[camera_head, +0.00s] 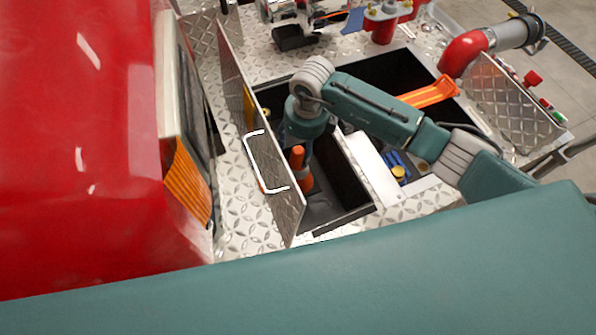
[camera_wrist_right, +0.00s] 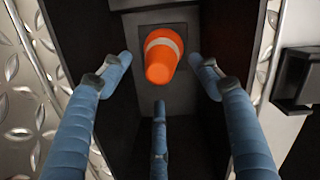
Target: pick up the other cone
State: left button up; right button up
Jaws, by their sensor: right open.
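An orange cone with a pale band (camera_wrist_right: 162,64) stands in a dark compartment in the right wrist view. It also shows in the head view (camera_head: 304,184), partly hidden, inside the compartment behind the raised metal lid. My right gripper (camera_wrist_right: 160,62) is open, its blue fingers spread on both sides of the cone and below it in the picture, with gaps to the cone. In the head view the right wrist (camera_head: 306,118) hangs over the compartment, and its fingers are largely hidden. My left gripper is not in view.
The upright diamond-plate lid (camera_head: 270,150) with a white handle stands close left of my right wrist. Dark compartment walls (camera_wrist_right: 85,50) surround the fingers. An orange bracket-like piece (camera_head: 432,92) lies at the right. A red truck body (camera_head: 70,150) fills the left.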

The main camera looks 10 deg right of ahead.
aim_at(299, 151)
jog(key=f, duration=0.2)
jog(key=f+p, duration=0.1)
jog(key=f, duration=0.1)
jog(key=shift+w+a, duration=0.15)
jog(key=shift+a, duration=0.05)
jog(key=shift+w+f, duration=0.1)
jog(key=shift+f, duration=0.3)
jog(key=c, duration=0.4)
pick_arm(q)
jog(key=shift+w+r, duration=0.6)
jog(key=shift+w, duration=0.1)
pick_arm(e)
grip_shut()
